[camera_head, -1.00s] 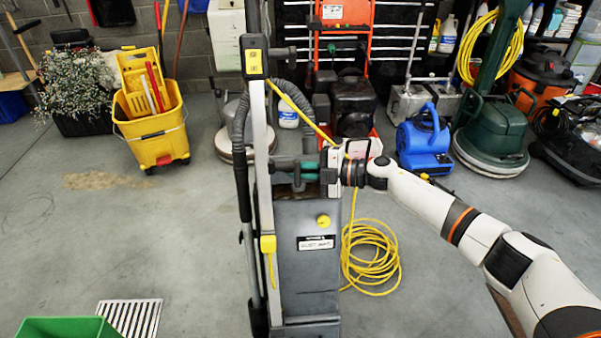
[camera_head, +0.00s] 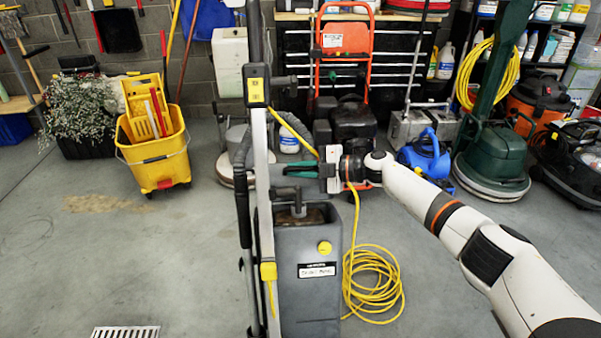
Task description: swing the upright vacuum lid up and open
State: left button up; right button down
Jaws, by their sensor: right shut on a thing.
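The upright vacuum (camera_head: 306,290) stands in the middle, a grey body with a yellow knob and a white label, on a tall pale frame with a hose. Its top shows a dark brownish recess, with a grey handle-like piece (camera_head: 298,197) rising over it. My right gripper (camera_head: 300,170) reaches in from the right, just above the body's top. Its teal fingers are shut on a dark part of the vacuum, apparently the lid; the grip itself is small and partly hidden. The lid's exact angle is hard to tell. My left gripper is not in view.
A coiled yellow cord (camera_head: 372,282) lies on the floor right of the vacuum. A yellow mop bucket (camera_head: 157,155) stands left, a blue blower (camera_head: 425,158) and a green floor machine (camera_head: 490,155) right. A floor drain (camera_head: 125,332) is at the front left.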

jog(key=shift+a, duration=0.2)
jog(key=c, duration=1.8)
grip_release()
jog(key=shift+c, duration=0.2)
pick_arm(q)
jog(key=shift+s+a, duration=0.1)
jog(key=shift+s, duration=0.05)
pick_arm(e)
jog(key=shift+o, duration=0.4)
jog(key=shift+a, duration=0.1)
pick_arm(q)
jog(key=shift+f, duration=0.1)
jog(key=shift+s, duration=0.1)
pick_arm(e)
jog(key=shift+s+d, duration=0.1)
jog(key=shift+d, duration=0.35)
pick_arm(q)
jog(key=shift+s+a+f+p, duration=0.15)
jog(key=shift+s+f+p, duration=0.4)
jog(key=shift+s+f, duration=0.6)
pick_arm(e)
jog(key=v, duration=1.1)
